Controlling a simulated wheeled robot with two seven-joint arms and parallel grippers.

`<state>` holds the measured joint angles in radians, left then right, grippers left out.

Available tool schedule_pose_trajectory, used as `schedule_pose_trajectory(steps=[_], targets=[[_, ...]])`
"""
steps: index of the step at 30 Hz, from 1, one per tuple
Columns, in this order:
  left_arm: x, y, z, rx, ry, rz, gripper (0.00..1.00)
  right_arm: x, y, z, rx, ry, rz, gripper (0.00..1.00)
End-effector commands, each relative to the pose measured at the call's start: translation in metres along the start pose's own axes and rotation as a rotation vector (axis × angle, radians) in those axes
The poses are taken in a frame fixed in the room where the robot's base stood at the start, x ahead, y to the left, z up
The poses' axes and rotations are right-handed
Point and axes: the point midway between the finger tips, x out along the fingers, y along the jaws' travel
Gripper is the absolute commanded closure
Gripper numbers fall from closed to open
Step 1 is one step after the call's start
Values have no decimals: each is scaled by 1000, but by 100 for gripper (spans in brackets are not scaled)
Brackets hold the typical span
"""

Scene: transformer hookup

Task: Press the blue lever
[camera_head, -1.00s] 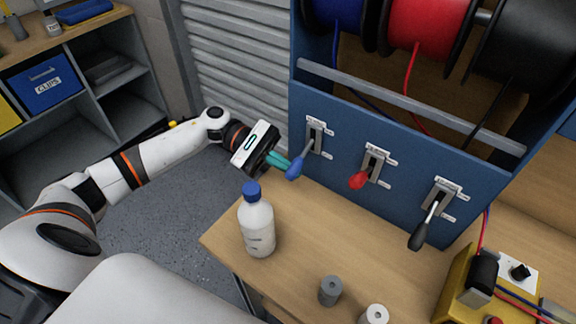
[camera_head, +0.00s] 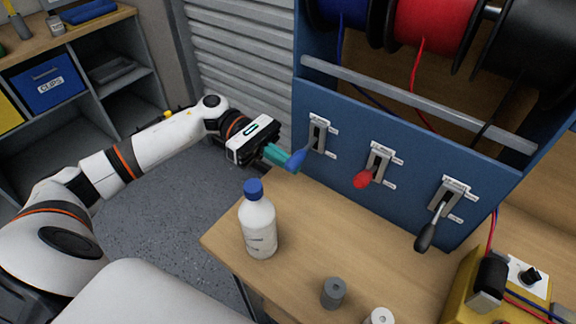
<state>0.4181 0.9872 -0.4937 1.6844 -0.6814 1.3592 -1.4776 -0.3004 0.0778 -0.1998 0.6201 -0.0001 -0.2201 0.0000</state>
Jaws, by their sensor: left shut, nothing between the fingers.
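The blue lever (camera_head: 297,160) is on the left of the blue panel (camera_head: 345,190), its handle sticking out and slightly down from its metal slot plate (camera_head: 318,132). My left gripper (camera_head: 283,156) comes in from the left with its teal fingers shut. The fingertips are at the blue knob and look to touch it from the left; exact contact is hard to tell. The red lever (camera_head: 365,178) and the black lever (camera_head: 429,232) hang to the right on the same panel. My right gripper is not in view.
A white bottle with a blue cap (camera_head: 258,225) stands on the wooden bench (camera_head: 330,240) below the blue lever. Two small cylinders, one grey (camera_head: 333,293) and one white (camera_head: 379,316), stand at the front. A yellow device (camera_head: 463,290) is at right. Cable spools (camera_head: 437,25) sit above the panel.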

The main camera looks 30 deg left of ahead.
Motion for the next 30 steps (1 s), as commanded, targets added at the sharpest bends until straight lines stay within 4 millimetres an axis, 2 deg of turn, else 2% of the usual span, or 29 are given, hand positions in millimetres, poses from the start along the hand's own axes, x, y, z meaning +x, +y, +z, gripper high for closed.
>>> schedule_pose_trajectory(steps=[15,30], targets=[[-4,3,-29,-377,1,53,100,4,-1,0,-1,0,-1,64],[-5,2,-35,-475,1,67,100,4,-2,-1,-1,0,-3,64]])
